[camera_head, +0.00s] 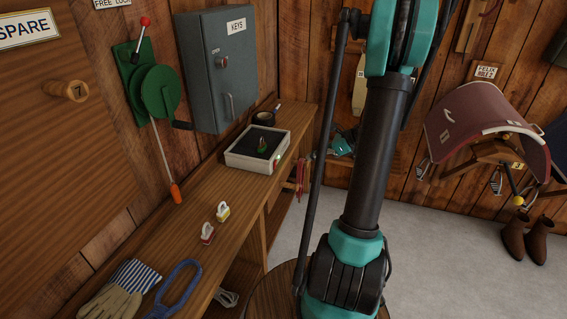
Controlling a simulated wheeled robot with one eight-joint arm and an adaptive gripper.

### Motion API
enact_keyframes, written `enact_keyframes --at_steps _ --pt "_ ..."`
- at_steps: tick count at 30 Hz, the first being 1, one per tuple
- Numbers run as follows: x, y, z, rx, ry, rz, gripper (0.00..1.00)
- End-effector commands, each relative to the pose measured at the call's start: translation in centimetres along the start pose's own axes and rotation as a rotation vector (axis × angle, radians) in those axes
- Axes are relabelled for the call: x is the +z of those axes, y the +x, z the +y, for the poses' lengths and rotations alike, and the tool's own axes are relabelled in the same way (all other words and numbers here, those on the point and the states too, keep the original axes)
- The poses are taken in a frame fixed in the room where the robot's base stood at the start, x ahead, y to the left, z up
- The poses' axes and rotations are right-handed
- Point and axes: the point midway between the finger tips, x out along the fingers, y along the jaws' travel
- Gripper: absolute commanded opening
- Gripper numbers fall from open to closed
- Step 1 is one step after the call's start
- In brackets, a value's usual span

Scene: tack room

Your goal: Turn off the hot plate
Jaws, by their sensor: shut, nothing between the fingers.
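A low pale box (241,162) with a dark top stands on the wooden bench along the left wall. It may be the hot plate, but I cannot tell for sure. A small green piece (262,146) sits on its dark top. A small red and green part (277,160) shows at its right side; whether it is a switch or a lamp is too small to tell. My arm rises through the middle of the view, to the right of the box, and runs out of the top edge.
Behind the box is a dark round pot (263,118). A key cabinet (219,69) and green crank (158,92) hang above. Floor shows at right.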

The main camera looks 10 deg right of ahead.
Motion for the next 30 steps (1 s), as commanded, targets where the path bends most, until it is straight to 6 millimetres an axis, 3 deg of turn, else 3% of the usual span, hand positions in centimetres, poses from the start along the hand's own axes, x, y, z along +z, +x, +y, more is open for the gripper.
enact_keyframes --at_steps 14,30 --pt "0.0 0.7 0.0 0.001 0.002 -0.001 0.0" --pt "0.0 10.5 0.0 0.002 -0.001 -0.001 0.0"
